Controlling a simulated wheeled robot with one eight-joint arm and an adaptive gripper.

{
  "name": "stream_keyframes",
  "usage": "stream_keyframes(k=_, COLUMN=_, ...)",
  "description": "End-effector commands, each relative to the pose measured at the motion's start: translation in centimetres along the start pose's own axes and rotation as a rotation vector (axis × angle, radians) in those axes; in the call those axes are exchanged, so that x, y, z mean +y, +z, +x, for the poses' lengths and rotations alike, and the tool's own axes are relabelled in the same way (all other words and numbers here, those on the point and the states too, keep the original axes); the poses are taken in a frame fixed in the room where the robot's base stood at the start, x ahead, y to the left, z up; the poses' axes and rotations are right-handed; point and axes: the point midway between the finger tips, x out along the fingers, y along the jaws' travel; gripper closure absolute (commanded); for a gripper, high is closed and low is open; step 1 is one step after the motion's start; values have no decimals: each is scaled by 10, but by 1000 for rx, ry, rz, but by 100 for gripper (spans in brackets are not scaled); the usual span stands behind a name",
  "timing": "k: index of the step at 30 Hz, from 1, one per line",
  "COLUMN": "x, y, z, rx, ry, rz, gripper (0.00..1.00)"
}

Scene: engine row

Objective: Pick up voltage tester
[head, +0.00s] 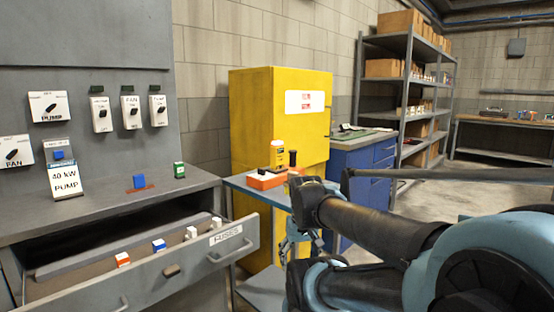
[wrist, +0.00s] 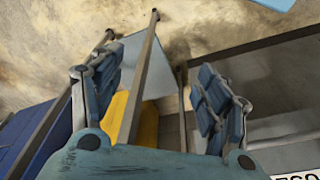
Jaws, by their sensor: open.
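A small yellow item with a dark top (head: 277,155) stands upright at the orange tray on the blue side table (head: 236,182); it looks like the voltage tester, but it is too small to be sure. A black cylindrical item (head: 292,158) stands to its right. My gripper (head: 303,240) is in front of the side table, lower than its top in the picture. In the wrist view my gripper (wrist: 160,65) has its two blue fingers spread with nothing between them. The tester does not show in the wrist view.
An open drawer (head: 172,270) marked FUSES, with several small blocks, juts out at the left. A yellow cabinet (head: 250,115) stands behind the side table. A blue drawer cabinet (head: 345,175) and grey shelving (head: 407,70) stand farther right. Table legs (wrist: 145,85) show close to my fingers.

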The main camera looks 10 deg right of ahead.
Motion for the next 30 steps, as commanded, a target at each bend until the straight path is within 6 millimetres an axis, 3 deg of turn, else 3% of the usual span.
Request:
stream_keyframes(k=3, x=-1, y=-6, z=-15, rx=7, ry=-7, rz=70, gripper=30)
stream_keyframes(k=8, x=-2, y=-51, z=-56, rx=10, ry=-32, rz=315, gripper=30)
stream_keyframes(k=18, x=-1, y=-174, z=-150, rx=-7, ry=-108, rz=985, gripper=30)
stream_keyframes(k=30, x=14, y=-321, z=-234, rx=-84, ry=-194, rz=1767, gripper=30)
